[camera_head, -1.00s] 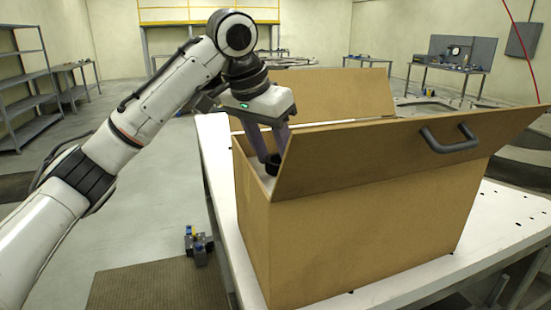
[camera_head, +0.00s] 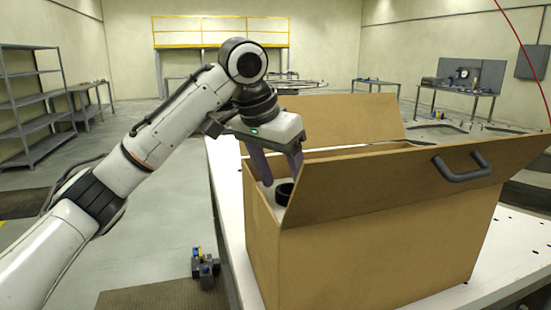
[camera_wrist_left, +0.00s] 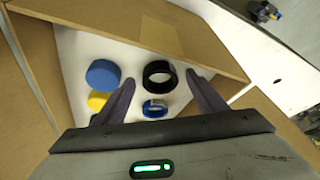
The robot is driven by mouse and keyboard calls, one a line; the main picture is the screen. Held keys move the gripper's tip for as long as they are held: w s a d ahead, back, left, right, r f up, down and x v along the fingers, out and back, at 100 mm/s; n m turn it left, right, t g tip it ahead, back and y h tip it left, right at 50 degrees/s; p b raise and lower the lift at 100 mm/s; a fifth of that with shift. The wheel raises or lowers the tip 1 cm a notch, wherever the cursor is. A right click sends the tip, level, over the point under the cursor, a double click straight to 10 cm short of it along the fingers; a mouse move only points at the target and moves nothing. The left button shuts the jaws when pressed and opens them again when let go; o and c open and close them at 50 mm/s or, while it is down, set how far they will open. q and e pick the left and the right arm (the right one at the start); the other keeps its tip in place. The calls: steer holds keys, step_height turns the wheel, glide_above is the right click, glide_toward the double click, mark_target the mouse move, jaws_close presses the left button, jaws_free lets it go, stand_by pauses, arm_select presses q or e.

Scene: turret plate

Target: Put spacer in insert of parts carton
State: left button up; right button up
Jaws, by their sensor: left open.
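The spacer, which I take to be the black ring (camera_head: 284,189), is inside the open parts carton (camera_head: 370,240). In the left wrist view the black ring (camera_wrist_left: 147,77) rests on the white insert (camera_wrist_left: 125,52), beside a blue disc (camera_wrist_left: 103,74), a yellow disc (camera_wrist_left: 97,101) and a smaller blue ring (camera_wrist_left: 155,109). My left gripper (camera_head: 280,178) is open just above the black ring, with its fingers apart on either side and nothing held. The carton's front flap hides much of the insert in the head view. My right gripper is not in view.
The carton stands on a white table (camera_head: 225,190) with its flaps up. The front flap (camera_head: 390,180) with a dark handle (camera_head: 460,172) leans outward near my gripper. A small blue and grey object (camera_head: 205,268) is on the floor left of the table.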

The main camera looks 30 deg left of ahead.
arm_select(q)
steer(key=d+v, duration=0.1)
steer(key=v, duration=1)
steer(key=shift+a, duration=0.45)
steer(key=shift+f, duration=0.1)
